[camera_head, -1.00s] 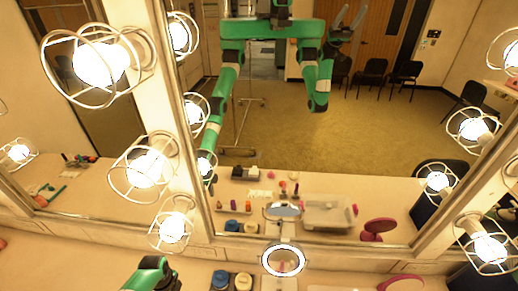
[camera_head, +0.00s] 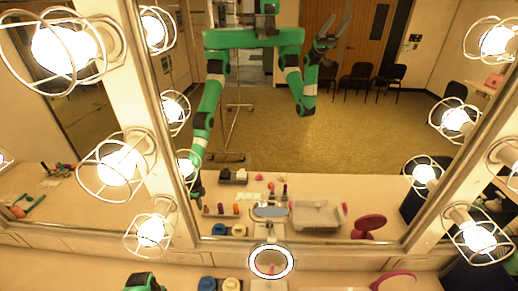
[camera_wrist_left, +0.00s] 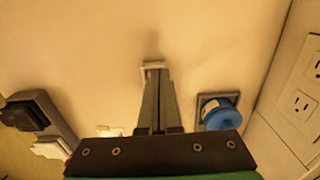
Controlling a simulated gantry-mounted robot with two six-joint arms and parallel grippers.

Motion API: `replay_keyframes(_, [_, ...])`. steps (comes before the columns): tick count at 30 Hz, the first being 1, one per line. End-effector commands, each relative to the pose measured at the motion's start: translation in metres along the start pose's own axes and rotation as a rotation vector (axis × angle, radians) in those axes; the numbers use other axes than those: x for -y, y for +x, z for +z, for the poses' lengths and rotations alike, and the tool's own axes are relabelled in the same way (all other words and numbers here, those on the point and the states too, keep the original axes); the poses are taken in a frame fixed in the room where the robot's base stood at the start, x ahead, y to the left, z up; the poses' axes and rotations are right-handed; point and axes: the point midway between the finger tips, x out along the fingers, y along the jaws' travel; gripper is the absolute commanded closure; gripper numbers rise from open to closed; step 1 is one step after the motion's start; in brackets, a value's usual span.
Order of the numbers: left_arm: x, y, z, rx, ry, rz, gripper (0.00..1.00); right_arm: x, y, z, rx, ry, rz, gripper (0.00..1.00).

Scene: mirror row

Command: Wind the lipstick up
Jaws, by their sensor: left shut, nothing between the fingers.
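My left gripper (camera_wrist_left: 158,75) is shut and empty in the left wrist view, its two dark fingers pressed together over the counter. A small pale-rimmed item with a reddish spot (camera_wrist_left: 149,69) shows just beyond the fingertips, partly hidden by them; I cannot tell whether it is the lipstick or whether they touch. My left gripper is below the head view's frame. My right gripper is not directly in view; that arm shows only in reflection.
A blue-topped jar (camera_wrist_left: 220,115) sits on a dark base right of the fingers. A black item (camera_wrist_left: 30,110) is at left. In the head view, a round lit mirror (camera_head: 271,262) stands on the counter and a pink hand mirror (camera_head: 392,280) lies right. Bulbs in wire cages flank the mirror.

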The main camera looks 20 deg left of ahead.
Motion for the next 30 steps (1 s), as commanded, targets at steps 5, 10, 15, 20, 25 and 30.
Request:
replay_keyframes(5, [0.0001,-0.0003,0.0000,0.000,0.000,0.000,1.00,0.0000,0.0002,-0.0004,-0.001,0.000,0.000,0.32])
replay_keyframes(10, [0.0000,-0.0004,-0.0003,0.000,0.000,0.000,1.00,-0.0001,0.0004,-0.0006,-0.001,0.000,0.000,0.32])
replay_keyframes(15, [-0.0006,-0.0007,-0.0017,0.000,0.001,0.000,1.00,-0.0001,0.0014,-0.0015,-0.001,0.000,0.000,0.32])
replay_keyframes(20, [-0.0014,-0.0007,-0.0036,0.000,0.001,0.000,1.00,-0.0001,0.0024,-0.0024,-0.001,0.000,0.000,0.32])
replay_keyframes(25, [-0.0024,-0.0006,-0.0055,0.000,0.001,0.000,1.00,-0.0001,0.0034,-0.0034,-0.001,0.000,0.000,0.32])
replay_keyframes(30, [-0.0034,-0.0005,-0.0074,0.000,0.001,0.001,1.00,-0.0001,0.0044,-0.0043,-0.001,0.000,0.000,0.32])
